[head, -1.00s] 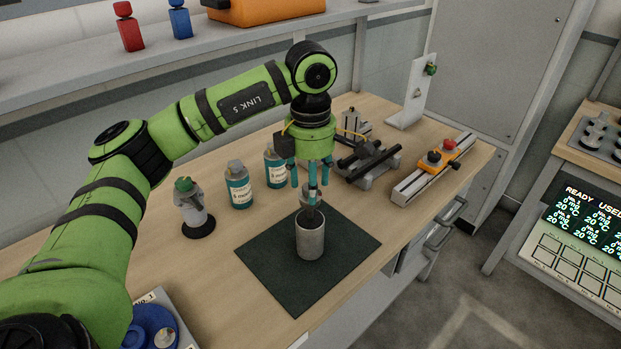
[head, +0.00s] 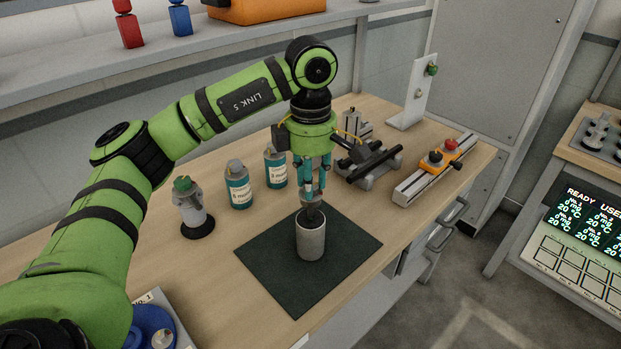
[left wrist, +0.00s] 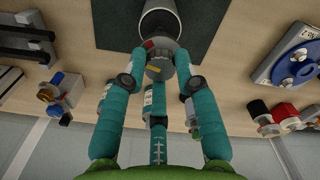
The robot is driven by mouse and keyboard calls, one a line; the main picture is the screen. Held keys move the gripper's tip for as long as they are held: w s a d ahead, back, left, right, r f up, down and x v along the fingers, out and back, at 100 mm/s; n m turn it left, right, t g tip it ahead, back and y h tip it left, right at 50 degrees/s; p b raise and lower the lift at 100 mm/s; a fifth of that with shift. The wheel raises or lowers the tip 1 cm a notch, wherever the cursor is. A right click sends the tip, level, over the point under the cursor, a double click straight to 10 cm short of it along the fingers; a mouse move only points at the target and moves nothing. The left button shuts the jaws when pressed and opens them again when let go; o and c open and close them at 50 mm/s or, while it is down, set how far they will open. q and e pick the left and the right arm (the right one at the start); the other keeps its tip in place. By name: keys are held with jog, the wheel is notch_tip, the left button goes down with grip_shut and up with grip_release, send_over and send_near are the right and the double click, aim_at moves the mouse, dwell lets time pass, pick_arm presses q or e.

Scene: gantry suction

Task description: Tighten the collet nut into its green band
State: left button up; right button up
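A grey cylindrical holder (head: 311,243) stands upright on a dark mat, and its open rim shows in the left wrist view (left wrist: 158,18). The grey collet nut (left wrist: 160,62) sits above it, with a red mark and a yellow mark on it. A dark tapered part below the nut goes into the holder. My left gripper (head: 312,188) points down over the nut. In the left wrist view its teal fingers (left wrist: 160,72) are bent in around the nut and appear to touch it. I cannot make out a green band. My right gripper is not in view.
Two teal-labelled bottles (head: 239,186) stand left of the hand. A grey piece with a green top (head: 192,205) stands farther left. A black-and-grey fixture (head: 370,160) and an orange slide on a rail (head: 436,165) are to the right. The dark mat (head: 275,265) is bare around the holder.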

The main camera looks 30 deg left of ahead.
pick_arm(q)
jog(key=shift+o, duration=0.8)
jog(key=shift+r, duration=0.15)
notch_tip(320, 180, up, 12)
jog(key=shift+f, duration=0.2)
